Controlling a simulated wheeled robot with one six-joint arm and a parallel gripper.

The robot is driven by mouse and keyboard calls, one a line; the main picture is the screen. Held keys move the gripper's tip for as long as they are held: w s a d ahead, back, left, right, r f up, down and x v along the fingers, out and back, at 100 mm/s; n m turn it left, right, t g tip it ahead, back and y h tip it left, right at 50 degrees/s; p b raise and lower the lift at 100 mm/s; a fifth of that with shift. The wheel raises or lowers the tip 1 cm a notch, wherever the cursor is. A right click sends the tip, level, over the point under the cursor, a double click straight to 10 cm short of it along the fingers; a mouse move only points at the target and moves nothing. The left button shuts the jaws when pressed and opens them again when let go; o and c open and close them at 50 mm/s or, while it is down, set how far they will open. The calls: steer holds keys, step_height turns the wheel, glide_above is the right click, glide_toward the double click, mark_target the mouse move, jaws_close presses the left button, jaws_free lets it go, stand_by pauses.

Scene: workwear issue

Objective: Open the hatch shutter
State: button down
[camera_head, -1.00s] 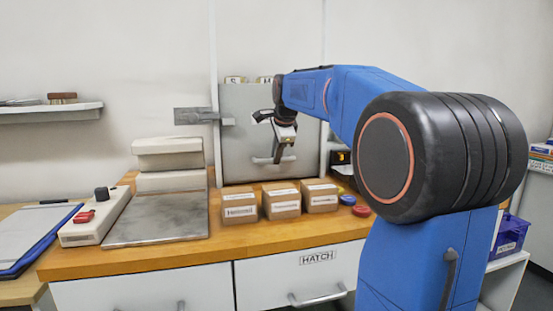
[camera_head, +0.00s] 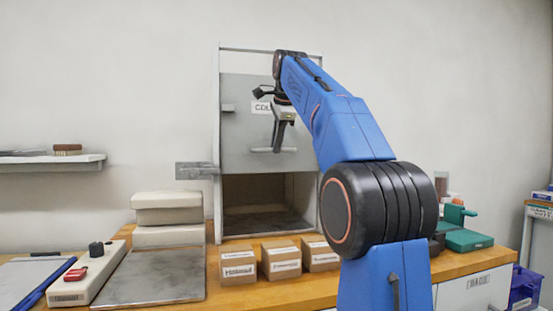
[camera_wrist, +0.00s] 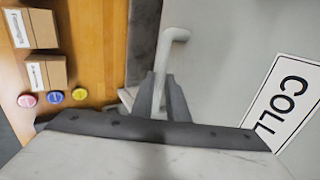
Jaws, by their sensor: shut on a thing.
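The grey hatch shutter (camera_head: 245,135) stands raised in its frame in the head view, with the dark opening (camera_head: 262,192) clear below it. Its pale bar handle (camera_head: 289,150) runs along the lower part of the panel. My gripper (camera_head: 277,150) is at the handle. In the wrist view my gripper (camera_wrist: 160,108) has its two dark fingers close together on the handle (camera_wrist: 172,48). A sign reading "COLL" (camera_wrist: 285,105) is on the shutter; my wrist partly covers it in the head view.
Several labelled boxes (camera_head: 281,261) stand on the wooden counter in front of the opening. A metal plate (camera_head: 155,277) and a control box (camera_head: 90,275) lie to the left. A metal bracket (camera_head: 194,170) juts out left of the frame. Coloured discs (camera_wrist: 54,97) lie beside the boxes.

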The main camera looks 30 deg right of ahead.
steer(key=shift+r, duration=1.3)
steer(key=c, duration=1.7)
jaws_free()
